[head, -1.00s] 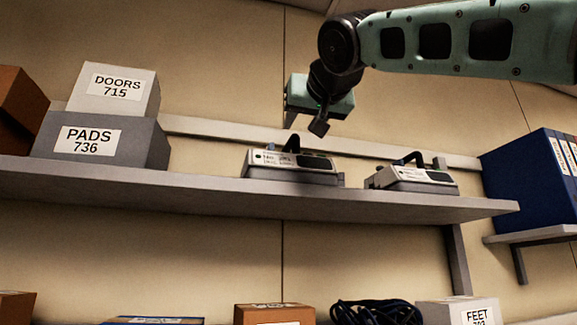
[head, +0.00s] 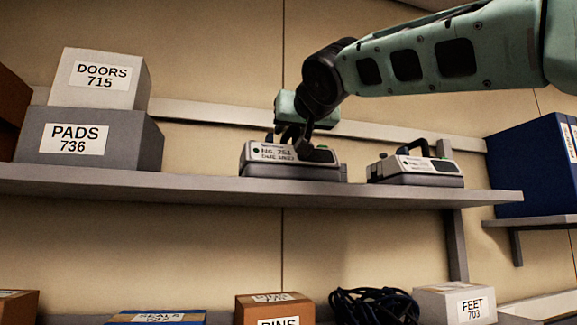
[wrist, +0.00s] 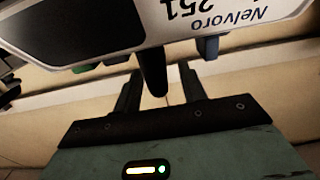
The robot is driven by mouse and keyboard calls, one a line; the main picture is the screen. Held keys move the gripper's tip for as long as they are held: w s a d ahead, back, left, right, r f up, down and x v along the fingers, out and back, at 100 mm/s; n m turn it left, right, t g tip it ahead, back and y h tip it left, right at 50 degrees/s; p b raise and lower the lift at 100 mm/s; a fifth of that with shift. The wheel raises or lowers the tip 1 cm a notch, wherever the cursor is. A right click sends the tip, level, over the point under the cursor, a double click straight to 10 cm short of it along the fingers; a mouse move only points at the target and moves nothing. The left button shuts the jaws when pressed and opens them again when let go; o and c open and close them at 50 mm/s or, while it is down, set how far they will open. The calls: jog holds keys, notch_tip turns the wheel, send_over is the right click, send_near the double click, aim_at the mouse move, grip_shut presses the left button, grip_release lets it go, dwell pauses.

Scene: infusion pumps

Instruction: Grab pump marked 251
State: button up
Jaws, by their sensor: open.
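The pump marked 251 (head: 262,160) is a pale grey box with a dark screen and a black top handle, standing on the upper shelf. In the wrist view its upside-down label on the pump (wrist: 215,18) reads Nelvoro and 251. My gripper (head: 298,136) is at the top of this pump, partly hiding the handle. In the wrist view my gripper (wrist: 161,76) is open, with the black handle (wrist: 152,72) showing between its fingers. I cannot tell whether the fingers touch it. A second, similar pump (head: 415,170) stands to the right; its number is too small to read.
A grey PADS 736 box (head: 135,140) with a DOORS 715 box (head: 125,95) on it stands left on the shelf (head: 230,190). A blue binder box (head: 525,165) is at the right. Boxes and a dark cable coil (head: 372,305) lie below.

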grip_shut()
dwell(1.3)
jog(key=shift+r, duration=0.15)
